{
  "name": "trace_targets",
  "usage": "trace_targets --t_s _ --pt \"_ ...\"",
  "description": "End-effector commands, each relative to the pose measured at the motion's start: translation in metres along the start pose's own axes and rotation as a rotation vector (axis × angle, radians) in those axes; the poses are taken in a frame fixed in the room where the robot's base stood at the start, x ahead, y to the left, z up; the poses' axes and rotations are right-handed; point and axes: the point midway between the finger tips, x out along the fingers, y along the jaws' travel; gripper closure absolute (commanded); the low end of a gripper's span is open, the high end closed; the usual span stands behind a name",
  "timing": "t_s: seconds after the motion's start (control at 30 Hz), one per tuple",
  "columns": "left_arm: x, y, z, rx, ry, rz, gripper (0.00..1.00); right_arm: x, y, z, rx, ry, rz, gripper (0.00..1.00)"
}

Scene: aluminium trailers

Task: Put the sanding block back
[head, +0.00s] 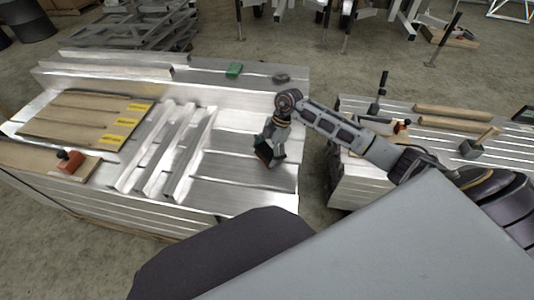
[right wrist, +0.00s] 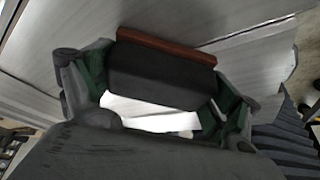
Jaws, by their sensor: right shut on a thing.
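My right gripper (head: 268,153) is over the right part of the aluminium bench top (head: 232,178), shut on the sanding block. In the right wrist view, the sanding block (right wrist: 158,76) is a dark grey block with a reddish-brown strip along its far edge, held between the green-padded fingers (right wrist: 160,95). In the head view only a small dark part of the block shows at the fingertips, and I cannot tell whether it touches the surface. My left gripper is not in view.
A wooden board (head: 85,115) with yellow labels and an orange block with a black knob (head: 70,163) lie further left. A green object (head: 234,70) lies behind. A second bench (head: 350,185) at right holds tools and wooden bars (head: 465,112).

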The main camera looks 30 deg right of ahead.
Motion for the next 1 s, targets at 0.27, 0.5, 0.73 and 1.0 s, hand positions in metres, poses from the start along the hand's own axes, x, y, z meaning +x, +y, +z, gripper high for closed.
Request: trace_targets --t_s 0.27,0.5,0.73,1.0 --pt "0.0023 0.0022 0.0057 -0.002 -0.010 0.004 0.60 -0.0003 0.0002 -0.0002 0.000 0.000 0.000 0.33" --pt "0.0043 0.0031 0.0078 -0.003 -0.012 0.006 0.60 0.0017 0.0000 0.0007 0.000 0.000 0.000 0.00" --pt "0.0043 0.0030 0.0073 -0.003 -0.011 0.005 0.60 0.0017 0.0000 0.0007 0.000 0.000 0.000 0.00" --pt "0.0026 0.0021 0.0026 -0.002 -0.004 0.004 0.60 -0.0018 0.0001 -0.0002 0.000 0.000 0.000 0.00"
